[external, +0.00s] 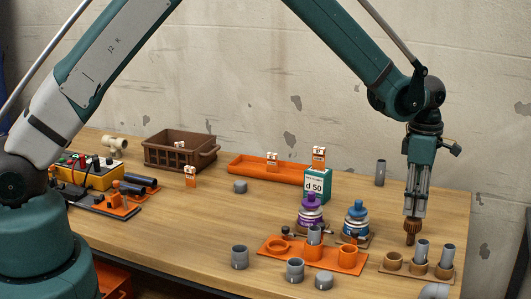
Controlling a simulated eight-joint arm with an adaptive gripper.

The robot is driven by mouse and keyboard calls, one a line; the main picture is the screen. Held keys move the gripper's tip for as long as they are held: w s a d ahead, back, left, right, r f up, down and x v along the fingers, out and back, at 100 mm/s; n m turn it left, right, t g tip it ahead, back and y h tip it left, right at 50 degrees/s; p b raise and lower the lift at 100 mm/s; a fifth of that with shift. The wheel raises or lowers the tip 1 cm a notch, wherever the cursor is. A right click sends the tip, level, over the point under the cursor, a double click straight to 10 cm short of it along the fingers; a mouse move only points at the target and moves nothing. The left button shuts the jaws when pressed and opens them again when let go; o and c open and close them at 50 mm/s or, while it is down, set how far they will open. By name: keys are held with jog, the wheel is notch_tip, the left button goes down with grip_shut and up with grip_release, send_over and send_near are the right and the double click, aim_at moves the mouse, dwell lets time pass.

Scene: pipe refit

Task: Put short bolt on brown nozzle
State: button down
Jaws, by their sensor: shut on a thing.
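My gripper (412,216) points straight down at the right of the table in the external view. It is shut on a brown ridged piece (411,229), wider at the top and narrower at its lower end. This piece looks like the brown nozzle, but it is too small to be sure. Its lower tip is just above or behind the brown holder (417,273); I cannot tell if it touches anything. The holder's left socket looks empty, and grey pipes stand in its middle and right sockets. I cannot pick out the short bolt with certainty.
An orange holder (313,257) with a grey pipe stands left of the brown one. Behind it are a purple-topped piece (311,207), a blue-topped piece (356,217) and a green "d 50" box (317,184). Loose grey pieces (295,270) lie in front.

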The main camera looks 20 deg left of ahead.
jog(key=shift+f, duration=0.25)
jog(key=c, duration=2.4)
grip_release()
jog(key=shift+o, duration=0.2)
jog(key=shift+r, duration=0.2)
notch_tip(320, 180, up, 12)
jog(key=shift+r, duration=0.1)
